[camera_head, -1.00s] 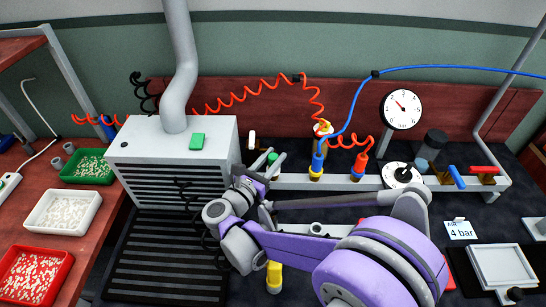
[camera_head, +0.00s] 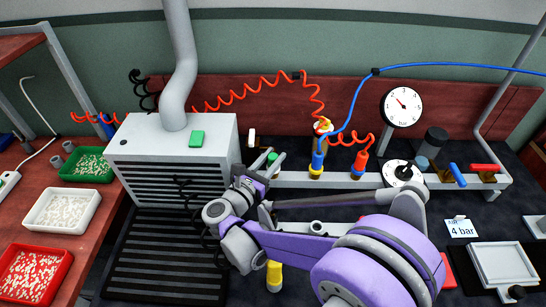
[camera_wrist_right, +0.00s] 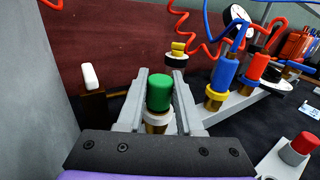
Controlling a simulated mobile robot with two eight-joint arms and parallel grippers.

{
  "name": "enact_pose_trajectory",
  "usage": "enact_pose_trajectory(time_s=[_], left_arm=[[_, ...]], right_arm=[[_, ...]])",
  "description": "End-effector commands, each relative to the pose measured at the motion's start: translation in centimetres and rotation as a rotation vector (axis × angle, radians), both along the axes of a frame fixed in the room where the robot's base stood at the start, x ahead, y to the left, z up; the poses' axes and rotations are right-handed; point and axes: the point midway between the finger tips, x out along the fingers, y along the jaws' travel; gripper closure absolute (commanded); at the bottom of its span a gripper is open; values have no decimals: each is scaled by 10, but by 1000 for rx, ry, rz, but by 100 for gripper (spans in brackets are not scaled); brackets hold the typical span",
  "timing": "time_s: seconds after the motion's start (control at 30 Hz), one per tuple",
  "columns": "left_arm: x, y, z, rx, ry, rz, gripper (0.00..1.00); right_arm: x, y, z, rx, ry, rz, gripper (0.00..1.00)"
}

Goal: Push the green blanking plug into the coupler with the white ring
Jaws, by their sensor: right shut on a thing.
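The green blanking plug (camera_wrist_right: 160,92) stands upright between the two grey fingers of my right gripper (camera_wrist_right: 160,95) in the right wrist view. The gripper is shut on it. A brass coupler (camera_wrist_right: 157,128) shows directly below the plug, with a pale ring at its top; the fingers partly hide it, and I cannot tell how deep the plug sits. In the head view the green plug (camera_head: 272,158) shows at the fingertips of my right gripper (camera_head: 266,164), at the left end of the grey manifold rail (camera_head: 290,181). My left gripper is not in view.
A blue fitting with a yellow ring (camera_head: 317,163) and a red fitting (camera_head: 359,166) stand on the rail to the right, with coiled and straight hoses. A grey vented box (camera_head: 175,150) stands close on the left. A white-tipped lever (camera_wrist_right: 91,77) is left of the gripper.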

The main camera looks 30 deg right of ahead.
Motion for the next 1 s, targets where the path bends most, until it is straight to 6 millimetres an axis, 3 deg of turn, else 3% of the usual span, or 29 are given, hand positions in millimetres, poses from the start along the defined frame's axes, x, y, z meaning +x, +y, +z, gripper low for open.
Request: enact_pose_trajectory(time_s=[0.6, 1.0], left_arm=[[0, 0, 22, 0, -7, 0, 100], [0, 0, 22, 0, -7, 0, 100]], right_arm=[[-2, 0, 24, 0, 0, 0, 100], [-2, 0, 24, 0, 0, 0, 100]])
